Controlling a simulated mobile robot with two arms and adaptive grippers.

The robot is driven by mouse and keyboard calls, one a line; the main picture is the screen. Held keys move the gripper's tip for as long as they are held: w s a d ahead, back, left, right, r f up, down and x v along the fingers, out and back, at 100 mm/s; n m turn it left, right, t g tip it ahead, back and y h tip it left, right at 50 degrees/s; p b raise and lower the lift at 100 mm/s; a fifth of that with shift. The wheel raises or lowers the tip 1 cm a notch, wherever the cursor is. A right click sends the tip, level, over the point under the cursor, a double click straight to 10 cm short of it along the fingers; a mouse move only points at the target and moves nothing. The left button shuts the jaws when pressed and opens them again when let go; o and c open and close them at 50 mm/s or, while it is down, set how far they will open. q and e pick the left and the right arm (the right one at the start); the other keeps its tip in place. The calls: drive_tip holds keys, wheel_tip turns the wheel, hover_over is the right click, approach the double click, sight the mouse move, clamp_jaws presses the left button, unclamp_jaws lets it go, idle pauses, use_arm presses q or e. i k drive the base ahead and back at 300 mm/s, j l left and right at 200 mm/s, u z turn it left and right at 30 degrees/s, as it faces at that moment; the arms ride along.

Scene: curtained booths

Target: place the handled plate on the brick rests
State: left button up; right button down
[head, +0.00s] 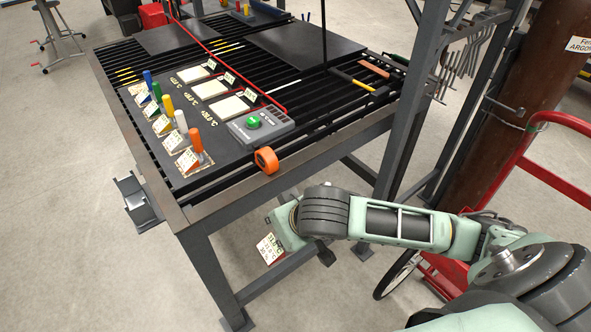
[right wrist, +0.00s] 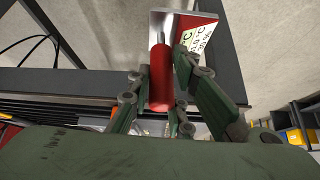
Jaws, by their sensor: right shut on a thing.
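My right gripper (head: 282,228) is beside the table's front edge, below the tabletop. In the right wrist view the gripper (right wrist: 163,85) is shut on the red handle of a plate (right wrist: 160,77). The grey plate with a white and red label (right wrist: 202,38) extends beyond the fingers. In the head view the labelled plate (head: 270,249) hangs low next to the table's legs; its handle is hidden by the gripper. Pale square blocks (head: 230,107), which look like the brick rests, lie in a row on the dark board, bare on top. My left gripper is not in view.
Several labelled plates with coloured upright handles (head: 195,140) line the left of the slatted table (head: 185,213). A grey device with a green knob (head: 253,122) and an orange roll (head: 266,160) are near the front edge. A steel post (head: 405,110) stands at right.

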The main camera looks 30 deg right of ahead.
sight(142, 87)
drive_tip(key=u, duration=0.55)
drive_tip(key=i+j+u, duration=0.25)
drive_tip(key=i+u, duration=0.2)
drive_tip(key=i+j+u, duration=0.1)
drive_tip(key=i+u, duration=0.35)
drive_tip(key=i+z, duration=0.1)
drive_tip(key=i, duration=0.45)
drive_tip(key=i+j+z, duration=0.1)
drive_tip(key=i, duration=0.45)
drive_tip(key=i+j+z, duration=0.1)
drive_tip(key=i, duration=0.45)
drive_tip(key=j+z, duration=0.1)
drive_tip(key=z, duration=1.6)
drive_tip(key=i+j, duration=0.05)
